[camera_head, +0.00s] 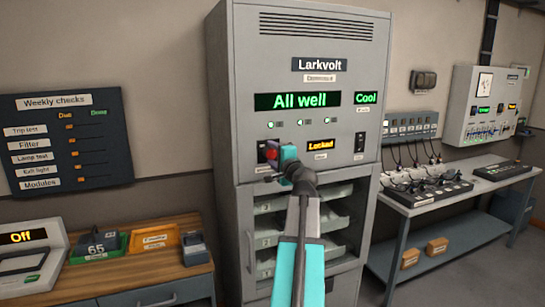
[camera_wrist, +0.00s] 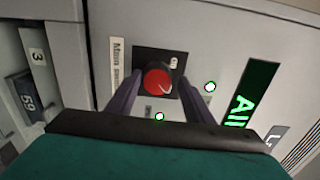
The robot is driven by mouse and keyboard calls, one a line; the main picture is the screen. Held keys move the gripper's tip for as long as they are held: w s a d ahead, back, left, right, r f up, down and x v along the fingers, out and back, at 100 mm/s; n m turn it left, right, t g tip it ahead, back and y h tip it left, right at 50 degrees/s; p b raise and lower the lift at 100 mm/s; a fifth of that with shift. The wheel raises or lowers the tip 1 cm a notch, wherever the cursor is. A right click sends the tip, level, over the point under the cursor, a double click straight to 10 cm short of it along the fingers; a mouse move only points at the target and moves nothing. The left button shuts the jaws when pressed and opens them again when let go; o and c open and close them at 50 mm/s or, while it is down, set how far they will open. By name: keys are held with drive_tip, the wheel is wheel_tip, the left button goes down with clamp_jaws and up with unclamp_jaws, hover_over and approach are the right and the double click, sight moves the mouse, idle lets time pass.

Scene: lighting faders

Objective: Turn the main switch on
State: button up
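The main switch is a red round knob (camera_wrist: 159,79) on a dark plate on the grey cabinet front (camera_head: 228,120). The label "Main switch" (camera_wrist: 117,64) is beside it in the wrist view. A pale pointer mark shows on the knob's face. My gripper (camera_head: 279,155) is at the cabinet's switch row and hides most of the knob in the head view. In the wrist view, the two dark fingers of my gripper (camera_wrist: 157,92) stand apart, one on either side of the knob. I cannot tell whether they touch it.
The cabinet display (camera_head: 297,100) reads "All well", with a "Cool" display (camera_head: 366,98) beside it. A "Locked" display (camera_head: 320,146) and a small black switch (camera_head: 360,142) are to the right. Glazed shelves lie below. A wooden bench (camera_head: 150,265) and a grey table (camera_head: 440,202) flank the cabinet.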

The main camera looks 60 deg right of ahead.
drive_tip(key=shift+o, duration=0.3)
drive_tip(key=shift+a+f, duration=0.1)
drive_tip(key=shift+f, duration=0.1)
drive_tip(key=shift+b+v, duration=0.3)
drive_tip(key=shift+v, duration=0.55)
drive_tip(key=b+v, duration=0.2)
drive_tip(key=v, duration=1)
drive_tip(key=shift+b, duration=0.3)
